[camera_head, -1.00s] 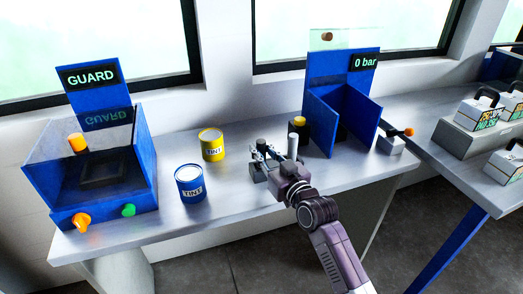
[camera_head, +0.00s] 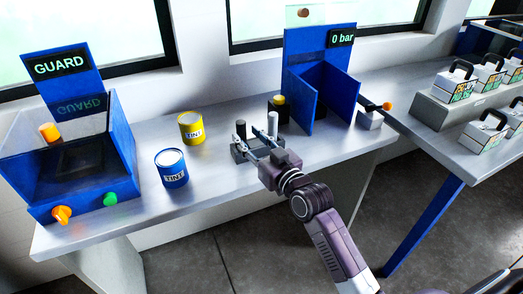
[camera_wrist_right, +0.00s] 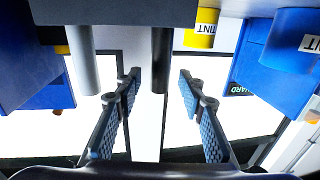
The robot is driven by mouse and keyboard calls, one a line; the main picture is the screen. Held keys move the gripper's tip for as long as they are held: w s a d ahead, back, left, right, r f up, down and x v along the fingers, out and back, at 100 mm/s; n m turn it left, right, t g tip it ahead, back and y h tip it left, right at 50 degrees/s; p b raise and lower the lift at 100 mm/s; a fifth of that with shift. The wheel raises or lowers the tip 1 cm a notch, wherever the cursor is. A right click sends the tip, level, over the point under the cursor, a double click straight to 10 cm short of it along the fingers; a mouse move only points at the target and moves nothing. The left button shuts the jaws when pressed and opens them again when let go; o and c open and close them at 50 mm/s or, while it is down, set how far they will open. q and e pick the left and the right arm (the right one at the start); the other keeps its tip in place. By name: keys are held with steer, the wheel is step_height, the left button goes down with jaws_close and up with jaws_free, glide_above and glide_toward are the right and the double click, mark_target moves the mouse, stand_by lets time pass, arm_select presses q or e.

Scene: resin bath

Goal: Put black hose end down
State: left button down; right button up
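The black hose end (camera_head: 240,129) stands upright in a dark grey block (camera_head: 239,153) on the bench. A light grey cylinder (camera_head: 272,123) stands in the same block, to its right. My right gripper (camera_head: 258,143) is just in front of the block. In the right wrist view, which is upside down, my right gripper (camera_wrist_right: 159,75) is open, its fingers apart on either side of the black hose end (camera_wrist_right: 161,60). I see no finger touching it. The light grey cylinder (camera_wrist_right: 83,60) is outside the fingers. My left gripper is not in view.
A blue tin (camera_head: 171,168) and a yellow tin (camera_head: 191,128) stand left of the block. A blue guard box (camera_head: 120,140) is at the far left. A blue booth marked 0 bar (camera_head: 302,95) stands behind right. The front bench strip (camera_head: 215,184) is clear.

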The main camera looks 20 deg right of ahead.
steer(key=s+d, duration=0.1)
steer(key=s, duration=0.7)
steer(key=shift+d+b, duration=0.25)
steer(key=shift+b, duration=0.05)
